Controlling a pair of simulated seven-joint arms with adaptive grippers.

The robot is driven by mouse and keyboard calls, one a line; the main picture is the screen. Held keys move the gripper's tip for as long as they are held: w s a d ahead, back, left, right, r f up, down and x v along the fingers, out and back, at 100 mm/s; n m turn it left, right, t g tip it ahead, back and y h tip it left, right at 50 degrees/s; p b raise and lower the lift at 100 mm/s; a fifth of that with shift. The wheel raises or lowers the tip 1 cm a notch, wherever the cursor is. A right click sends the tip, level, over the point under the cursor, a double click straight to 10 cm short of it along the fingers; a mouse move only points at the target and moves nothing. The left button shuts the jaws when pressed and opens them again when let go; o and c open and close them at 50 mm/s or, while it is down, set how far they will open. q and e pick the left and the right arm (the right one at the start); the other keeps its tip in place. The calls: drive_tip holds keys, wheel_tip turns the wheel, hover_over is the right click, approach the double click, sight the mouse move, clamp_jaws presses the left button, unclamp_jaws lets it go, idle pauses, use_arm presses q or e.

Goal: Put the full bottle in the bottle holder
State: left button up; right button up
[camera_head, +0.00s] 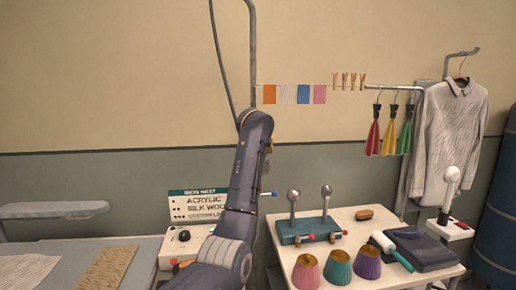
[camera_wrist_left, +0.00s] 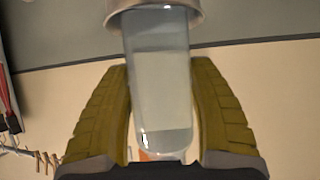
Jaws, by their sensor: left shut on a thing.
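In the left wrist view, a clear, pale bottle (camera_wrist_left: 162,90) stands between the two olive, ribbed fingers of my left gripper (camera_wrist_left: 160,66). The gripper is shut on it. The bottle's rounded end is near the gripper base. Its other end meets a grey metallic ring or cup (camera_wrist_left: 155,18) at the top edge of the picture. I cannot tell whether this is the bottle holder or part of the bottle. In the head view my left arm reaches up beside a grey pole (camera_head: 252,50) and hides the bottle and most of the gripper. My right gripper is not in view.
A shirt (camera_head: 448,135) hangs at right. A white control box (camera_head: 185,245) stands left of my arm.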

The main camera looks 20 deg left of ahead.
use_arm(q)
drive_tip(key=o, duration=1.6)
drive_tip(key=shift+c, duration=0.2)
drive_tip(key=shift+s+d+r, duration=0.15)
drive_tip(key=shift+s+r, duration=0.15)
drive_tip(key=shift+s, duration=0.05)
drive_tip(key=v, duration=1.1)
drive_tip(key=shift+s+f, duration=0.1)
drive_tip(key=shift+s, duration=0.05)
